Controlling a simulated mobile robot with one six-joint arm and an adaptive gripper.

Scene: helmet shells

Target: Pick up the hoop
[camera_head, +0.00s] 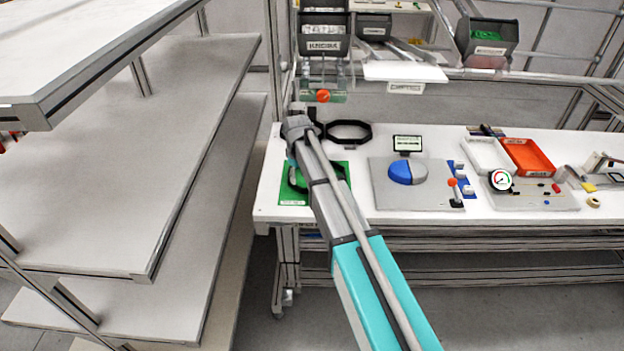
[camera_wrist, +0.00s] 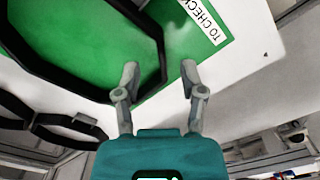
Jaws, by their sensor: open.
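A black, many-sided hoop (camera_wrist: 60,75) lies on a green mat (camera_wrist: 92,45) labelled "TO CHECK" in the wrist view. In the head view the same hoop (camera_head: 296,178) on the mat (camera_head: 290,198) is partly covered by my arm. My gripper (camera_wrist: 160,72) is open and empty. In the wrist view its grey fingertips appear on either side of the hoop's near side wall. I cannot tell how far above the mat they are.
Another black hoop (camera_head: 348,131) lies behind the mat on the white table (camera_head: 330,206). Grey shelves (camera_head: 130,150) stand at left.

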